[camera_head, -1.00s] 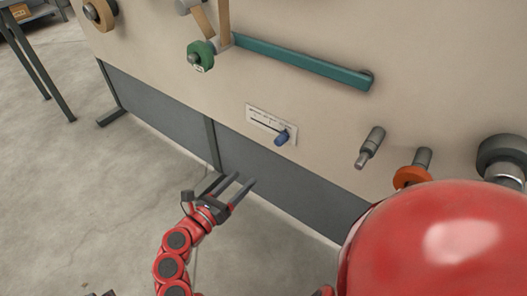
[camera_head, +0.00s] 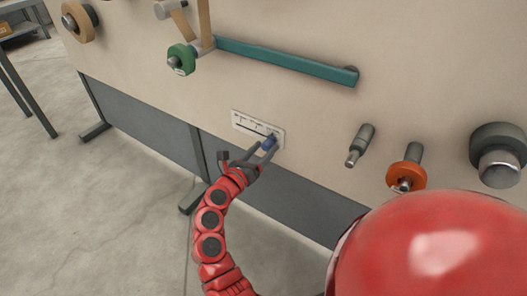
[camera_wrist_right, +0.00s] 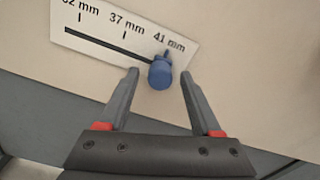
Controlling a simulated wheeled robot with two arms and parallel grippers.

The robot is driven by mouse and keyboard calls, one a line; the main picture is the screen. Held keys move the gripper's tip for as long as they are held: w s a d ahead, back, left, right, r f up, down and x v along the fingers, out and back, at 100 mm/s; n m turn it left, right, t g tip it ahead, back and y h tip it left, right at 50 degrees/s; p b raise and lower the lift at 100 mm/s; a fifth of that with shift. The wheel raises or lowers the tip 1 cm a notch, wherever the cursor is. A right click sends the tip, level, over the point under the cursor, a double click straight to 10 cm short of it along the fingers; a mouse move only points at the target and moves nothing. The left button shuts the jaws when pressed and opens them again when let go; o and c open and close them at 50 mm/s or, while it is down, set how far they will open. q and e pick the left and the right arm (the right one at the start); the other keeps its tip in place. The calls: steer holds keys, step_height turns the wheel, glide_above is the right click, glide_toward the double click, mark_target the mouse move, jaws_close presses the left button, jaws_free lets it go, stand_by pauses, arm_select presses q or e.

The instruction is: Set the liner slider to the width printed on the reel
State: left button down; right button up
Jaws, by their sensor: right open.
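The liner slider is a blue knob (camera_head: 268,143) on a white scale plate (camera_head: 243,122) on the beige panel. In the right wrist view, the blue knob (camera_wrist_right: 160,74) is at the right end of the black slot, by the 41 mm mark. The scale plate (camera_wrist_right: 85,32) also reads 37 mm and a partly cut-off mark further left. My right gripper (camera_head: 266,147) is open, with one finger on each side of the knob; gaps show between knob and fingers. A green reel (camera_head: 181,59) at upper left bears a small label, too small to read. My left gripper is out of view.
A teal bar (camera_head: 285,58) runs along the panel above the scale. A grey peg (camera_head: 360,145), an orange ring (camera_head: 406,176) and a large dark roller (camera_head: 499,155) stick out at the right. A tan reel (camera_head: 79,21) is at far left.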

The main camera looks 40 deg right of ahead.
steer(key=shift+d, duration=0.15)
jaws_close()
stand_by(1.4)
